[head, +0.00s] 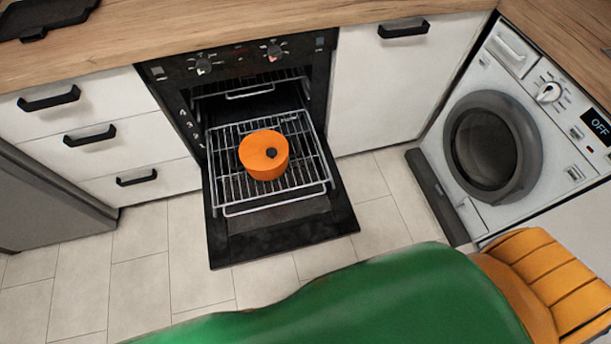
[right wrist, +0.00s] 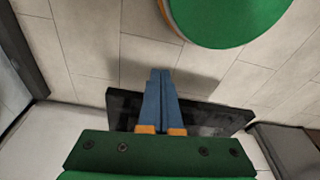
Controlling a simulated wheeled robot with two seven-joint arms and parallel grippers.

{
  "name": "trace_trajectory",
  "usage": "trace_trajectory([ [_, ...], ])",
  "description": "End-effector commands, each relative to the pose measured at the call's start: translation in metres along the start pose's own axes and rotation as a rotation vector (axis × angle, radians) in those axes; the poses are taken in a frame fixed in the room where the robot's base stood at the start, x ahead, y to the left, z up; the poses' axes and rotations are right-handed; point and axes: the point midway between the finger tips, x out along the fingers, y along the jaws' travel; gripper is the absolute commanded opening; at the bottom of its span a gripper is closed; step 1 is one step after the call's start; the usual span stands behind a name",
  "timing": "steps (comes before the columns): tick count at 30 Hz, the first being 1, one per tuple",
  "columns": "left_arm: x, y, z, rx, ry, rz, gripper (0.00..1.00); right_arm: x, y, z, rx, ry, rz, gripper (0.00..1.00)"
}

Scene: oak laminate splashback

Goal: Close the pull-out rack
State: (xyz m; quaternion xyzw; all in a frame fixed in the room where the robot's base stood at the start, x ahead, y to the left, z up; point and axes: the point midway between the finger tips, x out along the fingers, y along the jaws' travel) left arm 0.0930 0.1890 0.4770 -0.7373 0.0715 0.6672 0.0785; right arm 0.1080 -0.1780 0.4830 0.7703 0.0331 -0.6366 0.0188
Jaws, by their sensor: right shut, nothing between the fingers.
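The pull-out rack (head: 230,188) is a wire rack slid out of the oven (head: 240,62), lying over the open, lowered oven door (head: 290,236). An orange lidded pot (head: 263,155) with a dark knob stands upright on the rack. Another wire rack (head: 250,91) shows higher inside the oven. My right gripper (right wrist: 161,72) has blue fingers held together, with nothing between them. In the right wrist view, a dark panel (right wrist: 215,118), apparently the oven door, lies behind the fingers. I cannot tell any contact. My left gripper is not in view.
White drawers (head: 92,136) with black handles stand left of the oven. A white cabinet (head: 385,90) and a washing machine (head: 505,140) stand to the right. A wooden counter (head: 170,32) runs above. Tiled floor (head: 140,265) is clear in front.

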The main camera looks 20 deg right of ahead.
Motion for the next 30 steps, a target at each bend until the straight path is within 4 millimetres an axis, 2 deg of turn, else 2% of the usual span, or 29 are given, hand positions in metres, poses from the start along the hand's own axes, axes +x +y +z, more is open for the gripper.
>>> trace_trajectory([
  [1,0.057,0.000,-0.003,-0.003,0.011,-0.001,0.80,0.051,-0.009,-0.013,0.133,0.096,-0.021,0.00],
  [2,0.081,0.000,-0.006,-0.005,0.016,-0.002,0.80,0.069,-0.015,-0.028,0.242,0.170,-0.043,0.00],
  [3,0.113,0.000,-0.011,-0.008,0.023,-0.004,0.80,0.089,-0.018,-0.050,0.406,0.279,-0.081,0.00],
  [5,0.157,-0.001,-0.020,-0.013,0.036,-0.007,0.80,0.106,-0.018,-0.083,0.657,0.444,-0.163,0.00],
  [6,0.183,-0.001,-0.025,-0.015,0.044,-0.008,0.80,0.111,-0.013,-0.103,0.813,0.549,-0.231,0.00],
  [7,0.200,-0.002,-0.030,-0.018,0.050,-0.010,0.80,0.110,-0.008,-0.117,0.921,0.623,-0.287,0.00],
  [9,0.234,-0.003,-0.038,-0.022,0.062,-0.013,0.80,0.102,0.005,-0.142,1.132,0.773,-0.431,0.00],
  [12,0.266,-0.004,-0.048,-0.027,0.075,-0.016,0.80,0.078,0.022,-0.164,1.325,0.923,-0.631,0.00],
  [15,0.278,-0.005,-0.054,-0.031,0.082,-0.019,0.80,0.054,0.031,-0.175,1.417,0.997,-0.773,0.00],
  [20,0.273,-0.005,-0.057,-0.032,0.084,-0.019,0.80,0.033,0.035,-0.181,1.455,1.024,-0.846,0.00],
  [23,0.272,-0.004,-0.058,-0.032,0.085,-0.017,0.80,0.034,0.035,-0.189,1.454,1.022,-0.848,0.00],
  [30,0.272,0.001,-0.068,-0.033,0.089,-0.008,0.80,0.054,0.042,-0.233,1.451,1.025,-0.848,0.00],
])
